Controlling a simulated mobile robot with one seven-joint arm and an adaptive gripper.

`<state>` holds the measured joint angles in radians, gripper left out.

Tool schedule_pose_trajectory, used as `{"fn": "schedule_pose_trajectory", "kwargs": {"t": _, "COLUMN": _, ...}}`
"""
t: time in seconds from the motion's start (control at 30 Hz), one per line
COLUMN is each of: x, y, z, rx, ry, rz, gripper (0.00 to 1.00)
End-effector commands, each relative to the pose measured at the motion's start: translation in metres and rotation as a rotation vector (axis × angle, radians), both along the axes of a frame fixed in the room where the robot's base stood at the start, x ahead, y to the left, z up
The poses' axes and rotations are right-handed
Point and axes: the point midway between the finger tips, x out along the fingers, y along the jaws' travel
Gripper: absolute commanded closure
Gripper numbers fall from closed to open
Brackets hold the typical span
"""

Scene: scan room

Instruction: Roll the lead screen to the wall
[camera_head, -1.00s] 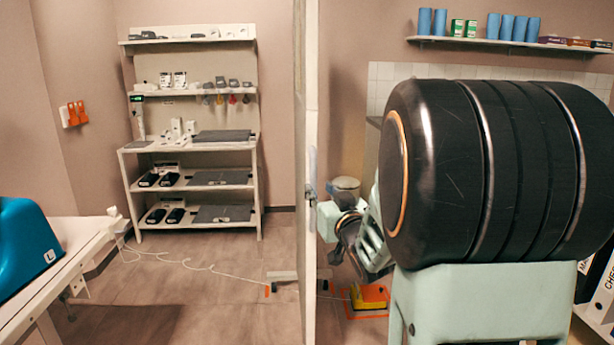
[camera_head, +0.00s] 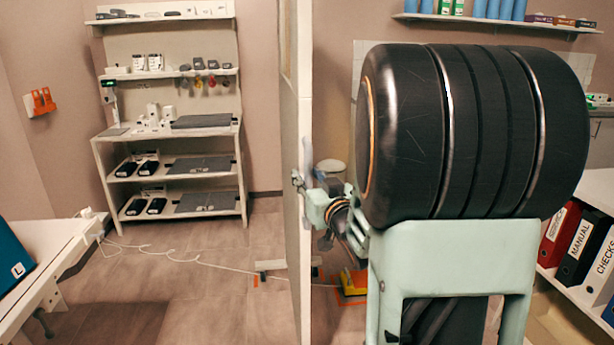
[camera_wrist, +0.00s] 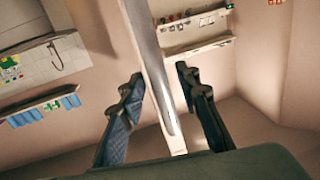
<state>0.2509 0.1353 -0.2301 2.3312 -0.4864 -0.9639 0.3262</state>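The lead screen (camera_head: 304,80) is a tall pale panel, seen nearly edge-on in the head view, standing upright left of my arm. Its foot (camera_head: 271,265) rests on the floor. My gripper (camera_head: 308,182) is at the screen's near side at about mid-height, partly hidden by my arm. In the wrist view, the fingers of my gripper (camera_wrist: 162,88) are apart. A pale upright part of the screen with a grey metal strip (camera_wrist: 160,75) runs between them, with gaps visible on both sides. Whether anything touches deeper in the grip is hidden.
A shelf unit (camera_head: 97,165) stands against the back wall. A white cable (camera_head: 200,262) lies across the floor. A yellow object (camera_head: 353,282) sits on an orange floor marking. A table (camera_head: 60,245) is at left; binders (camera_head: 580,245) are at right. Floor left of the screen is mostly clear.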

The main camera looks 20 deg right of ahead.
Motion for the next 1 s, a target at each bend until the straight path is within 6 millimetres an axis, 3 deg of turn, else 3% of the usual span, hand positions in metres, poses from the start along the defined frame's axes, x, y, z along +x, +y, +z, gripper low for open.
{"fn": "schedule_pose_trajectory", "kwargs": {"t": 0.07, "x": 0.000, "y": 0.000, "z": 0.000, "rx": 0.000, "ry": 0.000, "rz": 0.000, "gripper": 0.71}}
{"fn": "schedule_pose_trajectory", "kwargs": {"t": 0.33, "x": 0.000, "y": 0.000, "z": 0.000, "rx": 0.000, "ry": 0.000, "rz": 0.000, "gripper": 1.00}}
{"fn": "schedule_pose_trajectory", "kwargs": {"t": 0.77, "x": 0.003, "y": -0.001, "z": 0.000, "rx": 0.000, "ry": -0.001, "rz": 0.000, "gripper": 1.00}}
{"fn": "schedule_pose_trajectory", "kwargs": {"t": 1.0, "x": 0.034, "y": -0.009, "z": -0.001, "rx": -0.001, "ry": -0.003, "rz": 0.000, "gripper": 1.00}}
